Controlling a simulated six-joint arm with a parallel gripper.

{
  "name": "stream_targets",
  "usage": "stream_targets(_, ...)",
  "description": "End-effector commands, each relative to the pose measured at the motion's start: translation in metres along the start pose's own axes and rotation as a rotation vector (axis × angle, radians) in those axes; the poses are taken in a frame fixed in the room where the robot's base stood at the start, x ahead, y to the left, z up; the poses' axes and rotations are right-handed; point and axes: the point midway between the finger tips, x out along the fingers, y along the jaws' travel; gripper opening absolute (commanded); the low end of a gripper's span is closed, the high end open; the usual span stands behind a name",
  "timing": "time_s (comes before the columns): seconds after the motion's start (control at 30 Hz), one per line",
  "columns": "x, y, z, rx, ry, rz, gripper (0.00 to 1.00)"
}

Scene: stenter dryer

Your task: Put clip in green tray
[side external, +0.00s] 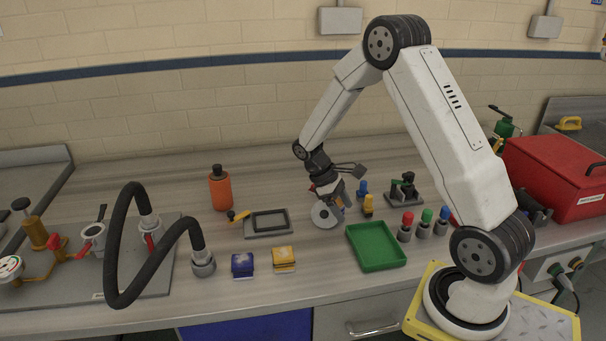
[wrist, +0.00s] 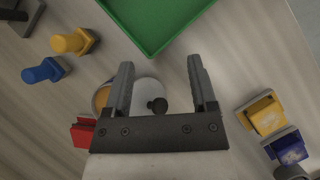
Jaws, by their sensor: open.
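The green tray (side external: 376,246) lies on the bench to the right of and nearer than my gripper (side external: 335,205); its corner shows at the top of the wrist view (wrist: 150,45). My gripper (wrist: 161,70) is open and points down over a pale round disc (side external: 325,216) with a dark knob. The disc (wrist: 148,92) shows between and below the fingers, with a yellowish curved edge partly hidden by the left finger. I see no gap closed on anything. I cannot tell which of the small parts here is the clip.
Blue (wrist: 43,71) and yellow (wrist: 74,41) pegs stand close by, with a red piece (wrist: 83,132). Yellow (side external: 284,259) and blue (side external: 242,264) blocks lie toward the front edge. Several coloured-topped cylinders (side external: 405,229) stand right of the tray. A black hose (side external: 118,245) arches at left.

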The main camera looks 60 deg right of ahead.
Motion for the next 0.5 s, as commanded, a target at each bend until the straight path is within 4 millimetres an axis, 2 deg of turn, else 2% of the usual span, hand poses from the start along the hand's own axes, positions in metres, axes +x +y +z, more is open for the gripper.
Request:
stream_targets(0.27,-0.025,0.03,-0.01,-0.342,-0.125,0.342,0.74)
stream_targets(0.5,-0.063,0.051,-0.029,-0.614,-0.26,0.641,0.74)
